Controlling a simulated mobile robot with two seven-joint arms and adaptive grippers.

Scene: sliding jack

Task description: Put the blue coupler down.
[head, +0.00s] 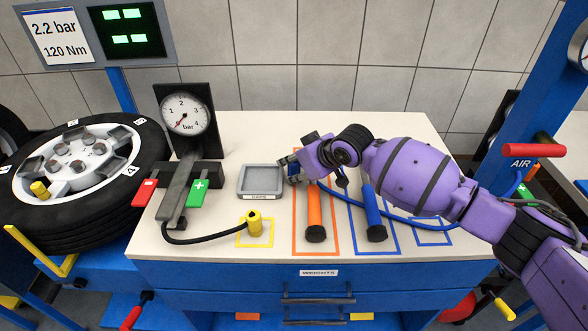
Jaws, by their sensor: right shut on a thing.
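My right gripper (291,170) reaches in from the right and is shut just right of the grey caps tray (261,195), above the tabletop. The blue coupler at the hose's end is mostly hidden by the fingers. A blue outlined square (434,244) lies on the table at the right, partly hidden behind my forearm, with no coupler seen in it. My left gripper is not in view.
An orange-handled tool (314,209) and a blue-handled tool (374,208) lie in outlined spaces below my right arm. A yellow coupler (254,222) stands in a yellow square. A pressure gauge (185,109) and a wheel (75,170) are at the left.

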